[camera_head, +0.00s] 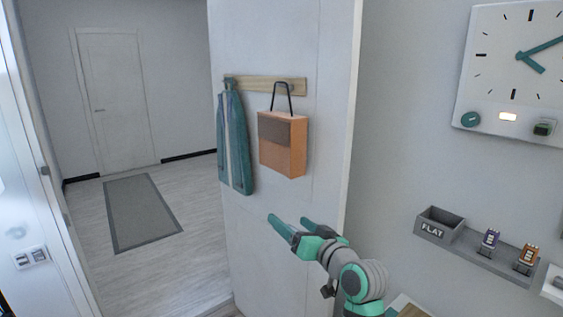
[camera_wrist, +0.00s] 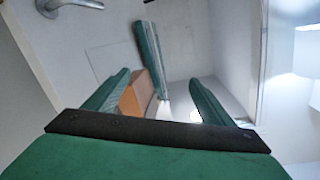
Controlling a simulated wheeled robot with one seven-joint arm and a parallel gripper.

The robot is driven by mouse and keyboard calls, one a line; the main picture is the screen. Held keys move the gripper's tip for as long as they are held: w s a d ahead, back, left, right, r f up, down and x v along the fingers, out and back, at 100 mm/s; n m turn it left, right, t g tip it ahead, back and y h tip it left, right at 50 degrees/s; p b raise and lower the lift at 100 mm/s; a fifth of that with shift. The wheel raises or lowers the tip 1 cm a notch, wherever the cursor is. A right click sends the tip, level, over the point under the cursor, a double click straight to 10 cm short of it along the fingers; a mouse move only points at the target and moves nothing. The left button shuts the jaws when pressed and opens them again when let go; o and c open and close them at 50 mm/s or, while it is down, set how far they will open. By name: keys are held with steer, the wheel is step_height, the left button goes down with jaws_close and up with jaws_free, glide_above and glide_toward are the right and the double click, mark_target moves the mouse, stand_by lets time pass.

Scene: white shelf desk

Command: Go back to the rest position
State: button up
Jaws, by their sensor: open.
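My gripper (camera_head: 287,224) is raised in front of the white door panel (camera_head: 236,40), its green fingers pointing left and apart from each other. It is open with nothing between the fingers. In the wrist view my gripper (camera_wrist: 155,100) shows two green fingers spread wide. An orange bag (camera_head: 295,150) with a black handle hangs from a wooden hook rail (camera_head: 255,83), above my gripper in the head view. A green garment (camera_head: 234,140) hangs left of the bag. The bag (camera_wrist: 138,95) and garment (camera_wrist: 148,55) also show beyond the fingers in the wrist view.
A wall shelf (camera_head: 490,262) at the right holds a grey box marked FLAT (camera_head: 438,227) and small items. A large clock (camera_head: 515,75) is on the wall above. At the left, a doorway opens to a floor with a grey mat (camera_head: 142,212) and a closed door (camera_head: 115,100).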

step_height(320, 180, down, 13)
steer(key=s+a+m+t+h, duration=0.1)
steer(key=s+m+h, duration=0.1)
steer(key=s+m, duration=0.1)
steer(key=s+a+f+m+h, duration=0.25)
steer(key=s+f+h, duration=0.25)
steer(key=s+f, duration=1.45)
steer(key=s+f+n+h, duration=0.1)
steer(key=s+f, duration=0.2)
steer(key=s, duration=0.8)
steer(key=s+f+h, duration=0.1)
steer(key=s+f, duration=0.1)
steer(key=s, duration=1)
steer(key=s+r+n, duration=0.3)
steer(key=s+r, duration=0.1)
steer(key=s, duration=0.5)
steer(key=shift+d, duration=0.25)
